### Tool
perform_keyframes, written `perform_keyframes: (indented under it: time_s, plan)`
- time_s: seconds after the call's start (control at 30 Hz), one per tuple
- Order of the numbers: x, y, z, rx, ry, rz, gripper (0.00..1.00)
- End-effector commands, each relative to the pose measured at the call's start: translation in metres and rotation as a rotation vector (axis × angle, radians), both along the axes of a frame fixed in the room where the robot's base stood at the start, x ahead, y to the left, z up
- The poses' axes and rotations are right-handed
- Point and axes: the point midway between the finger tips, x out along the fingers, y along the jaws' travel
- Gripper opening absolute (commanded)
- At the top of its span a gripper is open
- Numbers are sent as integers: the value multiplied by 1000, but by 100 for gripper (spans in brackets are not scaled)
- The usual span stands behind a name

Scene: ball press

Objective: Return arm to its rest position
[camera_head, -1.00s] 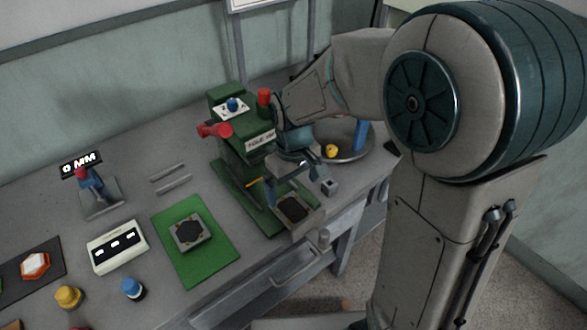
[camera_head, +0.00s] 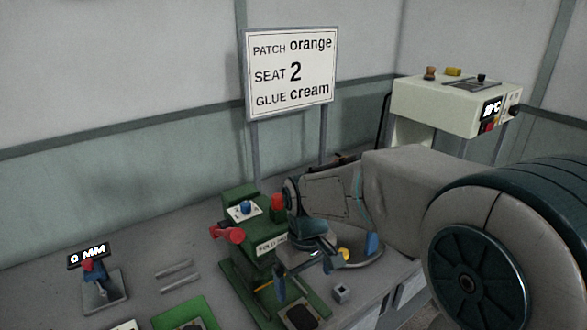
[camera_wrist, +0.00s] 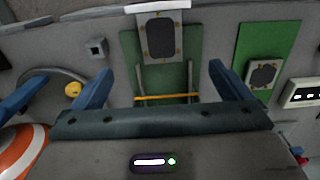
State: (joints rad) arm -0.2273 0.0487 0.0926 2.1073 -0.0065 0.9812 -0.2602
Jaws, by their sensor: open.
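My gripper (camera_head: 308,275) is open with nothing between its fingers. It hangs at the right side of the green press (camera_head: 240,250), above the press base. In the wrist view the two blue fingers of my gripper (camera_wrist: 160,78) stand wide apart over the green press base (camera_wrist: 128,62). A grey plate with a dark patch (camera_wrist: 160,38) lies on that base, beyond the fingertips. My arm (camera_head: 400,190) reaches in from the right, bent low over the bench.
A red knob (camera_head: 278,202) and red handle (camera_head: 230,235) stick out of the press close to my gripper. A round tray (camera_head: 367,256) with a yellow piece (camera_head: 344,254) lies behind it. A sign (camera_head: 291,70) and a cream machine (camera_head: 440,105) stand at the back. Above the bench's left is open.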

Motion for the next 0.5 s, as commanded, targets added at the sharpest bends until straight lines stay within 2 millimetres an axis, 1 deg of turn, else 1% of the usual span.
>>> perform_keyframes:
  time_s: [0.07,0.17,0.3,0.4,0.5]
  plan:
    - [-6,-9,5,2,-16,-36,98]
    - [-19,-29,15,7,-50,-115,98]
    - [-48,-62,27,22,-113,-267,98]
    - [-70,-82,31,35,-155,-376,98]
    - [-90,-97,32,49,-192,-467,98]
